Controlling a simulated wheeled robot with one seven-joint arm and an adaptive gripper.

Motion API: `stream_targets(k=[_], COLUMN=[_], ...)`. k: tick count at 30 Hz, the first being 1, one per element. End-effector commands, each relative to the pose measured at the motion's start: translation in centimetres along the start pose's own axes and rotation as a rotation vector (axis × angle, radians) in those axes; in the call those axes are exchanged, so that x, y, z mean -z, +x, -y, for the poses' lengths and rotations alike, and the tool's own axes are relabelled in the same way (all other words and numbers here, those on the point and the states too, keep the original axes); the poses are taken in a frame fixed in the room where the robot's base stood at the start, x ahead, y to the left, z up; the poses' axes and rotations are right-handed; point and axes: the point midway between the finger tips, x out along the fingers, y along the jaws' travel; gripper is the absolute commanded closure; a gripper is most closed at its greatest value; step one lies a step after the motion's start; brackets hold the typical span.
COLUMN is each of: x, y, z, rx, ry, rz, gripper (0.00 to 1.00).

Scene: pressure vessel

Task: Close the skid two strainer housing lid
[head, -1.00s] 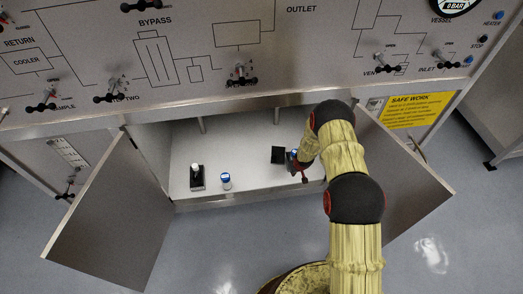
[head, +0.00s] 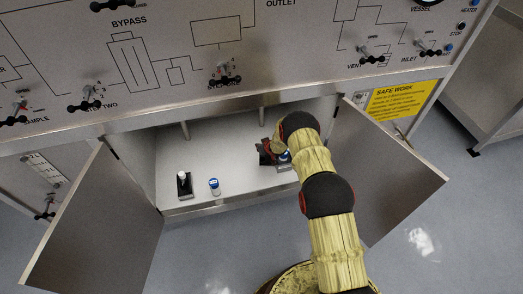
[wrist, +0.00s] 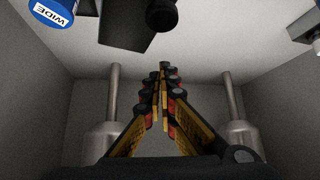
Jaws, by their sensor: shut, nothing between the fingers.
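Two small fittings stand on the cabinet floor. The left one (head: 184,184) is a black base with a pale upright part. The right one is a dark block (head: 264,158), partly covered by my gripper (head: 268,147). I cannot tell which is skid two's strainer housing, or whether its lid is open. In the wrist view a black block (wrist: 128,22) with a dark round knob (wrist: 162,15) shows at the top edge, cut off by the frame. My gripper (wrist: 162,72) is shut and empty, its tips just below the knob in the picture; contact cannot be told.
Grey posts (wrist: 114,95) rise either side of my fingers. Open cabinet doors (head: 95,225) (head: 385,172) flank the opening, under the control panel (head: 150,60).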

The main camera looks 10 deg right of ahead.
Motion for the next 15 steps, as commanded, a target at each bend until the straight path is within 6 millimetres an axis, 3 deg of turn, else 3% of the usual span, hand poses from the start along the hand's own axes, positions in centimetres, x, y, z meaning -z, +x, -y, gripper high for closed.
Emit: stream_targets(k=[7, 15], x=[-0.2, -2.2], y=[3.0, 1.2], z=[0.1, 0.0], rx=[0.000, 0.000], ry=[0.000, 0.001], rz=[0.001, 0.001], gripper=[1.00, 1.00])
